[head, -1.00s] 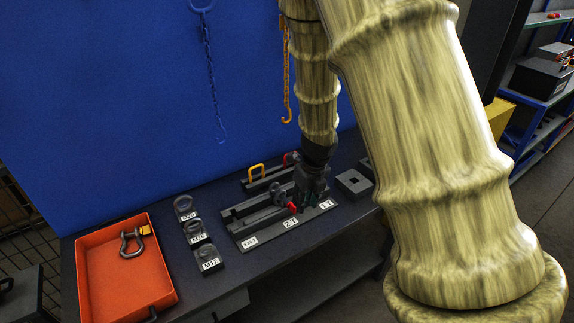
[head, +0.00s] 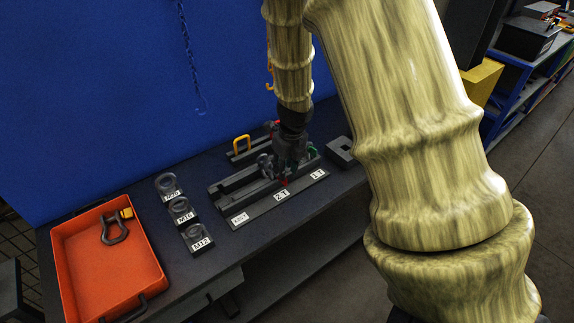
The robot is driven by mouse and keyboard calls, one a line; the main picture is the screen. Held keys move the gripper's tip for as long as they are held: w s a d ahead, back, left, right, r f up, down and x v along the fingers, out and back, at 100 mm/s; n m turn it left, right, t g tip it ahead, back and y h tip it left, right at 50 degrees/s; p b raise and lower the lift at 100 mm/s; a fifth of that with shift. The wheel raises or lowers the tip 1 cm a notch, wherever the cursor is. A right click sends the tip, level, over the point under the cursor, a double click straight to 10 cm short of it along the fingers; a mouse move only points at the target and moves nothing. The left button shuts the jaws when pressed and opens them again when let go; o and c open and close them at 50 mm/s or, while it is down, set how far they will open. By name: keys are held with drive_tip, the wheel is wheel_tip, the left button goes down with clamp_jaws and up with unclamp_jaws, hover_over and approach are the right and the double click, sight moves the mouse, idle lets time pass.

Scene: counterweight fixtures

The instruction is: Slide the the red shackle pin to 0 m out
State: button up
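The red shackle pin (head: 286,183) shows as a small red piece just above the "2 T" label on the dark slotted fixture (head: 222,197). My gripper (head: 288,172) points down over the right half of this fixture, right beside the red piece. Its dark fingers partly hide the pin and the fixture parts behind. Whether the fingers touch or close on the pin is too small to tell. A dark shackle-like ring (head: 265,164) stands in the fixture just left of my gripper. A green piece (head: 311,151) shows right of my fingers.
An orange tray (head: 65,270) holding a dark shackle (head: 114,231) sits at the left. Labelled ring blocks, including M12 (head: 197,238), stand between tray and fixture. A blue panel (head: 100,90) rises behind.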

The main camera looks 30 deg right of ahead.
wheel_tip(320, 180, down, 5)
drive_tip(key=b, duration=0.3)
drive_tip(key=shift+w+r, duration=0.15)
drive_tip(key=shift+r, duration=0.05)
drive_tip(key=shift+s+f+b, duration=0.15)
drive_tip(key=shift+s+b, duration=0.05)
drive_tip(key=shift+b, duration=0.15)
drive_tip(key=shift+w+f, duration=0.1)
drive_tip(key=shift+w, duration=0.05)
drive_tip(key=shift+c, duration=0.4)
drive_tip(key=c, duration=0.4)
